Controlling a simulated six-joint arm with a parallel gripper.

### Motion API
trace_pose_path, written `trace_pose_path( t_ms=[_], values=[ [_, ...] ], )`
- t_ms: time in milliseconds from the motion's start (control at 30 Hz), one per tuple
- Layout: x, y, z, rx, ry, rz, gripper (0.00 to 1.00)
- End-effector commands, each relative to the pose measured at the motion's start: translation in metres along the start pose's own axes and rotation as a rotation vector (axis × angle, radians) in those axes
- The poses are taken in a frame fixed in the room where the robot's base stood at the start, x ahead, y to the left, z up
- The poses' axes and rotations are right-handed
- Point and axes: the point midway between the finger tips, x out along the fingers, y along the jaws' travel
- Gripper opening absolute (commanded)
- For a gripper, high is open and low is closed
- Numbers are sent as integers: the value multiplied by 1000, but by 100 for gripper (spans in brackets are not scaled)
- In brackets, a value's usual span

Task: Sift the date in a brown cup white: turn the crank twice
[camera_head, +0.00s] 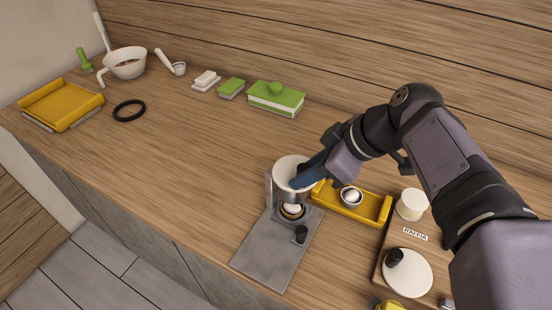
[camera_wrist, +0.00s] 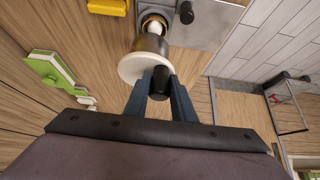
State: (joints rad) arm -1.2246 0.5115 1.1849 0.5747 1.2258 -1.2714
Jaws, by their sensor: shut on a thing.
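The sifter has a white round top (camera_head: 290,168) above a metal drum (camera_head: 293,196), on a grey base plate (camera_head: 262,255). In the wrist view the white disc (camera_wrist: 131,68) and the drum (camera_wrist: 150,44) show below a black crank knob (camera_wrist: 160,80). My gripper (camera_wrist: 160,90) has its blue fingers shut on this knob; in the head view my gripper (camera_head: 303,180) covers the knob. A brown cup (camera_head: 283,214) sits under the drum, with a white rounded thing (camera_head: 292,209) in it, perhaps the date. Its exact coating is too small to tell.
A second black knob (camera_head: 301,234) stands on the base plate. A yellow tray (camera_head: 374,210) with a small cup (camera_head: 351,199) is close at right. A board (camera_head: 382,262) holds a white round plate (camera_head: 412,279) and white spool (camera_head: 412,202). The counter's left middle is clear.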

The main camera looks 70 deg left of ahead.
Motion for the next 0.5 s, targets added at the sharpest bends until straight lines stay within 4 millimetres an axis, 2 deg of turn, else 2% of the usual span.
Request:
trace_pose_path(
  t_ms=[167,500],
  values=[
    [6,-8,-5,0,-1,-3,14],
    [7,-10,-8,-1,-1,-4,14]
  ],
)
